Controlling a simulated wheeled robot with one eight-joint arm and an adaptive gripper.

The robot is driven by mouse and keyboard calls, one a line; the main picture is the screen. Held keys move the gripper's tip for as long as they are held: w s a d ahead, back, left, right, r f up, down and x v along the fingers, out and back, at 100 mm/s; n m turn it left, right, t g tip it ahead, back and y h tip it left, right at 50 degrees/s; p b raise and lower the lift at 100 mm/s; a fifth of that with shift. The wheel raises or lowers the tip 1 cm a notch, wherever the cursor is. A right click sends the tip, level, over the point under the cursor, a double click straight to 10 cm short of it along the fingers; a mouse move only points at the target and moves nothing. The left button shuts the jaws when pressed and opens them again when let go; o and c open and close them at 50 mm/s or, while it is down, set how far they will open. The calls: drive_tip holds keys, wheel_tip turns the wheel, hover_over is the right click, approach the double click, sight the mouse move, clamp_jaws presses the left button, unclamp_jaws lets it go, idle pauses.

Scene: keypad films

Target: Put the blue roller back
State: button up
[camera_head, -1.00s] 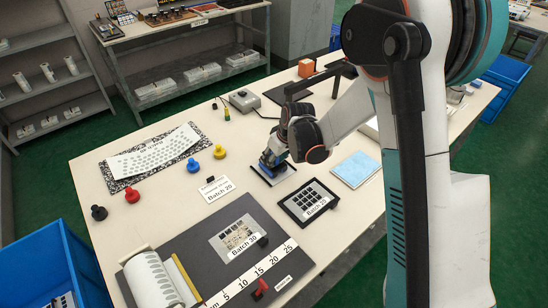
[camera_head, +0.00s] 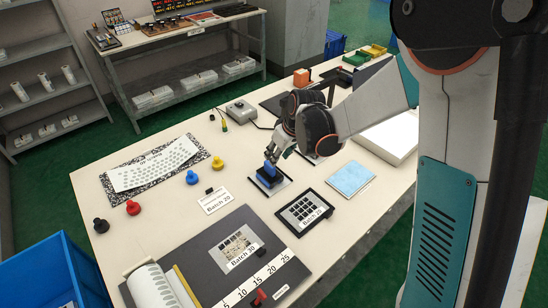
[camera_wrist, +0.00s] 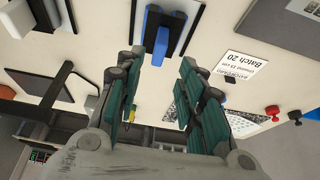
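The blue roller (camera_head: 271,171) sits on a small dark stand with a pale edge (camera_head: 283,187), near the middle of the table. In the wrist view its blue handle (camera_wrist: 160,47) points toward my gripper, with its dark and blue body lying on the stand. My gripper (camera_head: 276,153) is just above and behind the roller in the head view. In the wrist view my gripper (camera_wrist: 161,65) has its two fingers well apart. The handle's end lies beyond the gap between the fingertips, and nothing is clasped. Whether a fingertip touches the handle is unclear.
A framed Batch 25 film (camera_head: 306,210) and a light blue cloth (camera_head: 351,178) lie right of the stand. A Batch 20 card (camera_head: 215,201) lies left. Blue (camera_head: 192,177), yellow (camera_head: 217,162) and red (camera_head: 133,208) knobbed pieces stand farther left. A dark mat (camera_head: 210,275) lies in front.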

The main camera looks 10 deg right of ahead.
drive_tip(key=s+d+r+m+t+h, duration=0.1)
drive_tip(key=s+d+r+m, duration=0.15)
drive_tip(key=s+r, duration=0.4)
drive_tip(key=s+d+r+m+t, duration=0.1)
drive_tip(key=s+d+r, duration=0.3)
drive_tip(key=s+r, duration=0.3)
drive_tip(key=s+d+r+m, duration=0.1)
drive_tip(key=s+d+r, duration=0.1)
drive_tip(key=s, duration=0.5)
drive_tip(key=s+d+r+m+t+h, duration=0.1)
drive_tip(key=s+d+m, duration=0.1)
drive_tip(key=s, duration=0.5)
drive_tip(key=shift+d+r+h, duration=0.3)
drive_tip(key=shift+d+r, duration=0.05)
drive_tip(key=shift+d, duration=0.05)
